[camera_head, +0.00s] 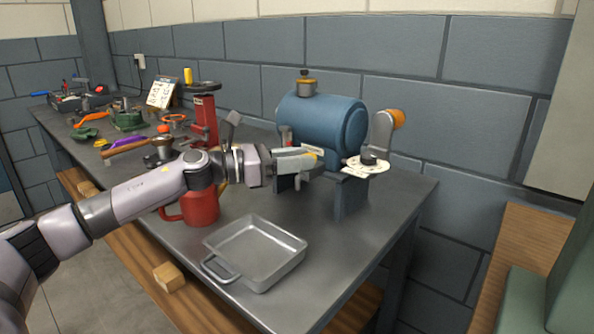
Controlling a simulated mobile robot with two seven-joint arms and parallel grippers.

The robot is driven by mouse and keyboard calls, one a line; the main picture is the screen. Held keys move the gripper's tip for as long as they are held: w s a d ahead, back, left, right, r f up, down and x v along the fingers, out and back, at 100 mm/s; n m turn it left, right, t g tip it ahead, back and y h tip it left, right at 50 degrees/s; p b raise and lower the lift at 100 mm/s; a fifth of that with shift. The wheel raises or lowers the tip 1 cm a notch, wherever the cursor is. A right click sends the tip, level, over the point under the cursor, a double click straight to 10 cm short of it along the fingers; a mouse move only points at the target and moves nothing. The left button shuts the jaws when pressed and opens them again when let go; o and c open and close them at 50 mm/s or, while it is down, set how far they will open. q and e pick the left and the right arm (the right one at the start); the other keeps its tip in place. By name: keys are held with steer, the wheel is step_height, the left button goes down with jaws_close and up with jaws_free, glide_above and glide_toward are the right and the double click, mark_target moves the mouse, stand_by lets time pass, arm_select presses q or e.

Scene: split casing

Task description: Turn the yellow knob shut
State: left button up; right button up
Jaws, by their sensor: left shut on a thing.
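A blue tank (328,115) lies on its side on a dark stand near the bench's right end. My left gripper (316,158) reaches in from the left and is at the tank's near left side. Its fingers are shut, and a small bit of yellow, the yellow knob (319,152), shows at the fingertips. The fingers hide most of the knob, so its turn angle cannot be told. My right gripper is out of view.
A grey metal pan (254,257) and a red mug (200,203) stand on the bench (345,262) in front. A crank with an orange grip (397,119) and a white disc (366,165) sit right of the tank. Several tools crowd the left.

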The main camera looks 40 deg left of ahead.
arm_select(q)
steer(key=shift+w+a+m+g+h+b, duration=0.1)
steer(key=shift+m+g+h+b, duration=0.25)
steer(key=shift+m+g+h, duration=0.05)
steer(key=shift+r, duration=0.1)
steer(key=o, duration=1)
steer(key=shift+o, duration=0.2)
steer(key=b+v, duration=0.3)
steer(key=v, duration=0.4)
